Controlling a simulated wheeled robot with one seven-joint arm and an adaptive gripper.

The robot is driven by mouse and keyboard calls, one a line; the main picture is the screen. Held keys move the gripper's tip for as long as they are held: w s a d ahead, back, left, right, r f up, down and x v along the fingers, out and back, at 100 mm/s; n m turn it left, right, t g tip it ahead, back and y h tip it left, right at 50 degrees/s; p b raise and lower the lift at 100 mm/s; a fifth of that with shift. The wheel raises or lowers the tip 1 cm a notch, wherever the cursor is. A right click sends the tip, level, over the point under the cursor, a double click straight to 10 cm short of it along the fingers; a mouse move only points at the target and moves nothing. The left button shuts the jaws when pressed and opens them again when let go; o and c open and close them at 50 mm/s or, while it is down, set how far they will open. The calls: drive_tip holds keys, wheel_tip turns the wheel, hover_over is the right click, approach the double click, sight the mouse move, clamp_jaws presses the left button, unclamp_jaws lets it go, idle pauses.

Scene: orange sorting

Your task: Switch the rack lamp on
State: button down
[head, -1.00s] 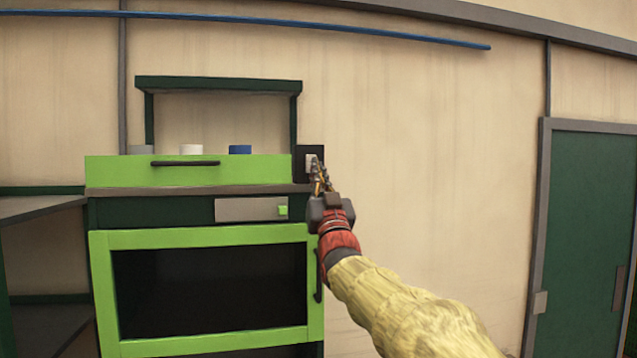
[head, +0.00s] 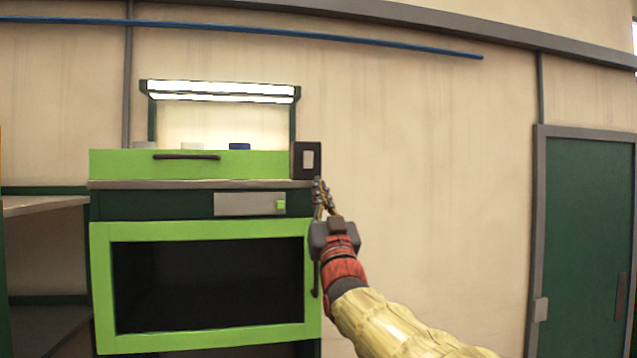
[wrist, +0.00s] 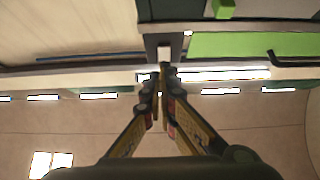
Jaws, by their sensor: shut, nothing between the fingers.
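The rack lamp (head: 222,91) is lit: bright white strips show under the top of the green rack, and the wall below it glows. The switch (head: 310,159) is a pale rocker in a dark box at the right end of the rack's counter. My gripper (head: 318,183) is shut and empty, just below and slightly right of the switch box, and does not cover the rocker. In the wrist view my gripper's fingers (wrist: 160,75) come together at the tips, with the lit strip (wrist: 215,75) beyond them.
A bright green panel with a dark handle (head: 187,156) fronts the rack shelf. White and blue items (head: 240,146) stand behind it. Below is a green-framed cabinet (head: 205,231). Bare wall lies right of my arm, then a green door (head: 590,240).

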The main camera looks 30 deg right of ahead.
drive_tip(key=v, duration=0.4)
drive_tip(key=shift+f+b, duration=0.35)
drive_tip(key=shift+f, duration=0.25)
drive_tip(key=shift+d, duration=0.1)
